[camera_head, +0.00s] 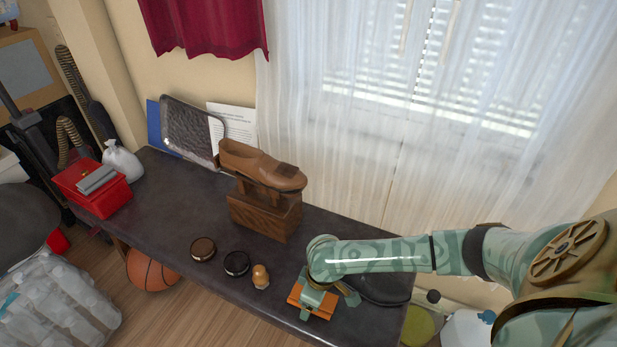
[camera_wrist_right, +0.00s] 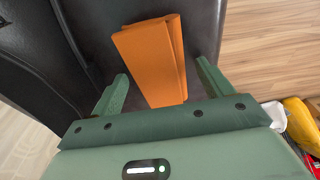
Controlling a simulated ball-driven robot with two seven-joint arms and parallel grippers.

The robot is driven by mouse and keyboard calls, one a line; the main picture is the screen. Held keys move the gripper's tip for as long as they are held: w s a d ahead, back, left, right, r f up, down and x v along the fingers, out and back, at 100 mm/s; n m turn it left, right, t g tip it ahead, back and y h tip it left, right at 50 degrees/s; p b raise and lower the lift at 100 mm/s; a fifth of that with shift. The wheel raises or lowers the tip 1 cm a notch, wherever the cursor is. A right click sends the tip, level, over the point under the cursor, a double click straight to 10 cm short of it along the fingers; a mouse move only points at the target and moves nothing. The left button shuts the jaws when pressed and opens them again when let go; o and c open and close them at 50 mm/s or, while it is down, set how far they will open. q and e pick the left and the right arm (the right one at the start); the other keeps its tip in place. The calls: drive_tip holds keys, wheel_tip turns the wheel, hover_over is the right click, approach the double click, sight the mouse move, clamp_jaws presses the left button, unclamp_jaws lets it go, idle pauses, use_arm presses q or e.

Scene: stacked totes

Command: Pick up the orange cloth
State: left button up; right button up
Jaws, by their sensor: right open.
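The orange cloth (camera_head: 296,295) lies folded into a small rectangle on the dark tabletop (camera_head: 166,208), near its front edge. It also shows in the right wrist view (camera_wrist_right: 150,55). My right gripper (camera_head: 328,303) is over the cloth and partly covers it in the head view. In the right wrist view my right gripper (camera_wrist_right: 164,82) is open, with one finger on each side of the cloth's lower part. I see no grip on the cloth. My left gripper is not in view.
A brown shoe (camera_head: 262,167) stands on a wooden block (camera_head: 264,212). Two round tins (camera_head: 203,249) and a wooden-knobbed item (camera_head: 261,277) are left of the gripper. A black item (camera_head: 383,290) lies right of it. A red box (camera_head: 92,188) is at the far left end.

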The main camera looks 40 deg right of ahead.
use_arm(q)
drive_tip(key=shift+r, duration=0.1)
use_arm(e)
drive_tip(key=shift+r, duration=0.15)
drive_tip(key=c, duration=1.1)
drive_tip(key=shift+r+p, duration=0.35)
drive_tip(key=shift+r, duration=0.05)
wheel_tip(320, 180, up, 3)
drive_tip(key=shift+w+f+p, duration=0.1)
drive_tip(key=shift+f+p, duration=0.05)
drive_tip(key=shift+p, duration=0.75)
use_arm(q)
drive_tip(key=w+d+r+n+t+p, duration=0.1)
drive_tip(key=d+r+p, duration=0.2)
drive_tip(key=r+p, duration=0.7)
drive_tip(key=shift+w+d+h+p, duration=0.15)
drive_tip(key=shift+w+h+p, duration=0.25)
drive_tip(key=shift+p, duration=0.2)
use_arm(e)
drive_tip(key=s+a+r, duration=0.2)
drive_tip(key=s+r, duration=0.1)
drive_tip(key=s, duration=0.1)
drive_tip(key=s+a+r, duration=0.1)
drive_tip(key=s+r, duration=0.2)
drive_tip(key=s, duration=0.1)
drive_tip(key=s+a+r, duration=0.2)
drive_tip(key=s+r, duration=0.1)
drive_tip(key=s, duration=0.2)
drive_tip(key=shift+a+r, duration=0.25)
drive_tip(key=shift+a, duration=0.05)
